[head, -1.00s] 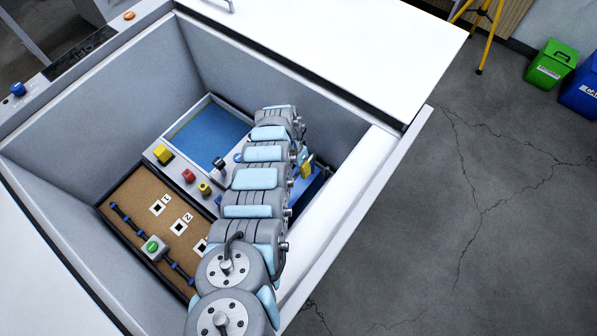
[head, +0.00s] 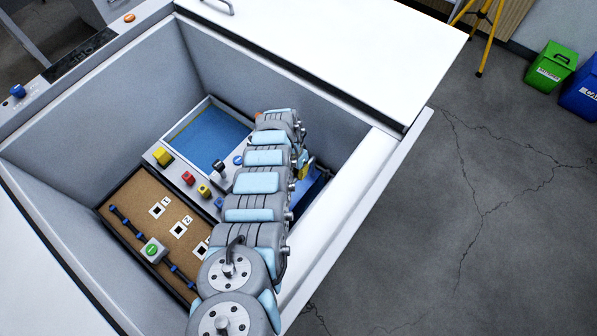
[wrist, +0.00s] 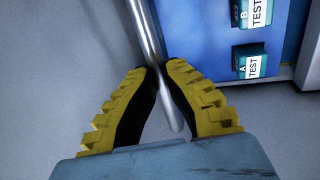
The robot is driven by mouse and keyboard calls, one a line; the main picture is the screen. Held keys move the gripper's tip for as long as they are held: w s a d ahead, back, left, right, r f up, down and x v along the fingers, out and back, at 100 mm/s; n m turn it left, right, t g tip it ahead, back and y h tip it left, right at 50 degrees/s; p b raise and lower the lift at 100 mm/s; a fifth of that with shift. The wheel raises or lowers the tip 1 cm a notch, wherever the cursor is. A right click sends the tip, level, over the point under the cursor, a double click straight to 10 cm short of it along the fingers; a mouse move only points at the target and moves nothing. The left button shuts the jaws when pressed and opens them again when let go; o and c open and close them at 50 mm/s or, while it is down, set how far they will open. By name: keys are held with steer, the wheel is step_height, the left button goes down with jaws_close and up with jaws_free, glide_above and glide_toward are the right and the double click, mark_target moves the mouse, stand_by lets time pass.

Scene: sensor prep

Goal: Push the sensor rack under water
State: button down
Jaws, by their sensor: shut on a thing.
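My gripper (wrist: 165,95) shows in the wrist view with its yellow ridged fingers closed around a slim metal rod (wrist: 146,35). Beside the rod is a blue panel (wrist: 195,40) bearing teal blocks labelled "A TEST" (wrist: 250,62) and "B TEST" (wrist: 250,12); this looks like the sensor rack. Whether the rod joins the panel is not visible. In the head view a blue part (head: 312,190) shows right of my arm, mostly hidden by it. A square basin with a blue surface (head: 208,140), apparently water, lies left of my arm.
Everything sits inside a deep grey-walled chest (head: 130,95). A brown board (head: 150,210) with numbered cards lies at lower left. Yellow and red knobs (head: 188,178) stand beside the basin.

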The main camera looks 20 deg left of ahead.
step_height(320, 180, down, 14)
steer(key=b, duration=1.2)
steer(key=shift+s+r, duration=0.1)
steer(key=shift+r, duration=0.1)
steer(key=c, duration=1)
jaws_free()
steer(key=shift+c, duration=0.2)
steer(key=shift+r, duration=0.1)
step_height(320, 180, up, 14)
steer(key=p, duration=1.2)
steer(key=shift+p, duration=0.4)
step_height(320, 180, up, 16)
steer(key=p, duration=0.6)
glide_above(300, 192)
steer(key=w+a, duration=0.1)
steer(key=a, duration=0.3)
steer(key=shift+w+r, duration=0.1)
